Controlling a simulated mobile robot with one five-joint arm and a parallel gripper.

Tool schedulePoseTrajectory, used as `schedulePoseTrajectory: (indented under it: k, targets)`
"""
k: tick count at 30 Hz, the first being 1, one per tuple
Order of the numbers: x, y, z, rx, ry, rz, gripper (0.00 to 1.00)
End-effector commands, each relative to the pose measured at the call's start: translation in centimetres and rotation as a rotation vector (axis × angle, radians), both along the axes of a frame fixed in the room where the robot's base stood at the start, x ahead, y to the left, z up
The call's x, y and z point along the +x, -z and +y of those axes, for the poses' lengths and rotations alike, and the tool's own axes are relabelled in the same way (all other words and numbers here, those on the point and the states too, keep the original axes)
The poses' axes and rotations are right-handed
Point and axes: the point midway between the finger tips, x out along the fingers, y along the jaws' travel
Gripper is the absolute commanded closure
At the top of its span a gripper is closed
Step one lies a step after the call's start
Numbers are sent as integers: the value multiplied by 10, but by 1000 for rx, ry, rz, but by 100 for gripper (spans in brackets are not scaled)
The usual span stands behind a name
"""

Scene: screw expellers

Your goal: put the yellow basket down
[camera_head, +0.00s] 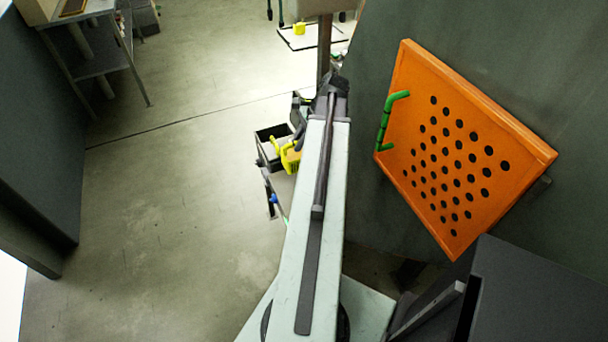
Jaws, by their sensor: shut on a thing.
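The yellow basket (291,160) is in the head view, just left of my arm's far end. It is small, with a yellow handle on its left side. My gripper (298,140) is dark and shut on the basket; my arm hides part of it, and the fingertips are hard to make out. The basket overlaps the right side of a dark-rimmed open box (262,136) in the picture. I cannot tell whether it touches the box or hangs above it.
An orange perforated panel (455,150) with a green handle (388,122) stands at right. Another small yellow object (299,28) is on a white dark-edged surface (318,40) at the top. A metal table (100,65) stands upper left. Open floor (170,220) lies left of my arm.

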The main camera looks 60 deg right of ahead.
Motion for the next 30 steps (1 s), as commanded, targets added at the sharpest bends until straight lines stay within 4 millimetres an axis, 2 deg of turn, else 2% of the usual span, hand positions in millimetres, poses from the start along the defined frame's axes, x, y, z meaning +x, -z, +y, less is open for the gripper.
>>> schedulePoseTrajectory:
  k: [1, 4, 6, 11, 18, 24, 29, 30]
  targets:
    - [0, 22, 0, 0, 0, 0, 100]
    - [0, 44, 0, 0, 1, 0, 100]
    - [0, 51, 0, 0, 1, 0, 100]
    - [1, 50, 0, 0, 1, 0, 100]
    - [1, 88, 0, 0, 1, 0, 100]
    - [1, 83, 0, 0, 1, 0, 100]
    - [1, 88, 0, 0, 1, 0, 100]
    - [1, 86, 0, 0, 1, 1, 75]
